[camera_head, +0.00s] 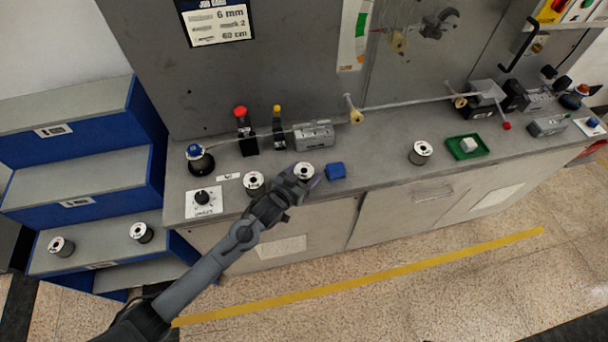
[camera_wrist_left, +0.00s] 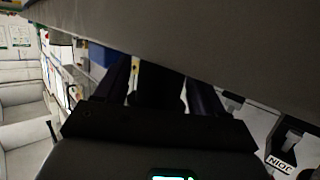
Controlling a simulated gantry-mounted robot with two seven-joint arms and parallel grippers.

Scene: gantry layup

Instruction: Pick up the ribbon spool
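Several small spools with white tops and dark hubs are in the head view, and I cannot tell which is the ribbon spool. One spool (camera_head: 303,170) stands at the tip of my left gripper (camera_head: 299,180), near the counter's front edge. A third spool (camera_head: 420,152) stands further right on the counter. In the left wrist view the two fingers of the left gripper (camera_wrist_left: 160,90) are apart, with a dark shape between them. I cannot tell whether they touch the spool. My right gripper is not in view.
A blue block (camera_head: 335,171) lies right of the gripper. A grey device (camera_head: 314,134) and red and yellow-topped posts stand behind. A green tray (camera_head: 467,147) is further right. Blue-sided steps (camera_head: 75,185) at left hold more spools. The counter between the blue block and third spool is clear.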

